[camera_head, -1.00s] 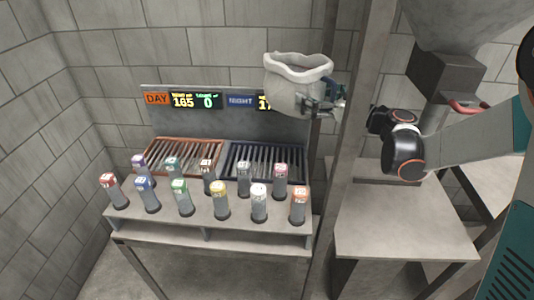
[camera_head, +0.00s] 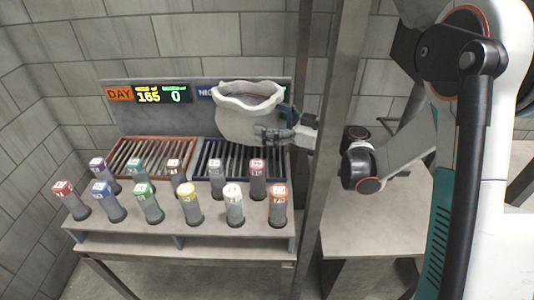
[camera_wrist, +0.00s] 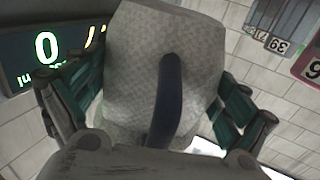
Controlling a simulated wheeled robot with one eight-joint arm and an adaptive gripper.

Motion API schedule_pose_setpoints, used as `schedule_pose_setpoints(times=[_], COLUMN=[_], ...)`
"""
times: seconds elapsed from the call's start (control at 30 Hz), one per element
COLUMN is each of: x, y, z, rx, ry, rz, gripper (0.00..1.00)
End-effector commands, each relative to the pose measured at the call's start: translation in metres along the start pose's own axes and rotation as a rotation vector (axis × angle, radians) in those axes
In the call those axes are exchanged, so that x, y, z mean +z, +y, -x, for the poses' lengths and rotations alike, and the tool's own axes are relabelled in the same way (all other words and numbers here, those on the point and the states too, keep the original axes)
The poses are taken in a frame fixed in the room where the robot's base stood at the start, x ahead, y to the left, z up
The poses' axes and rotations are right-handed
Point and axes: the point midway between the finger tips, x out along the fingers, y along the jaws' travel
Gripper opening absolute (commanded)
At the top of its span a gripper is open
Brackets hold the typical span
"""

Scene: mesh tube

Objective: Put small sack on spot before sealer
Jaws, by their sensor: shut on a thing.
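The small sack (camera_head: 246,112) is a pale, open-topped bag with a wavy rim. It hangs upright in front of the sign panel, above the dark rack in the head view. My gripper (camera_head: 279,131) is shut on its right side, around a dark handle-like strip. In the wrist view the sack (camera_wrist: 165,60) fills the middle, with the dark strip (camera_wrist: 168,100) between my gripper's fingers (camera_wrist: 150,105). No sealer and no marked spot can be made out for certain.
Several tubes with coloured caps (camera_head: 234,205) stand along the bench (camera_head: 160,232) below the sack. Behind them are a brown slatted rack (camera_head: 150,158) and a dark one (camera_head: 210,172). A metal post (camera_head: 320,150) rises beside my arm. A grey table (camera_head: 375,230) is right of it, its visible top bare.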

Motion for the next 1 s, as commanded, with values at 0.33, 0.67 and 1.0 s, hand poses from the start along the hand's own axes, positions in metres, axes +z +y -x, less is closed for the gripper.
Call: schedule_pose_setpoints(times=[0.33,0.67,1.0], x=[0.053,0.076,0.099], y=[0.0,0.0,0.0], z=[0.0,0.0,0.001], rx=[0.0,0.0,0.0], ry=[0.002,0.002,0.002], rz=[-0.001,-0.001,-0.001], gripper=[0.41,0.41,0.41])
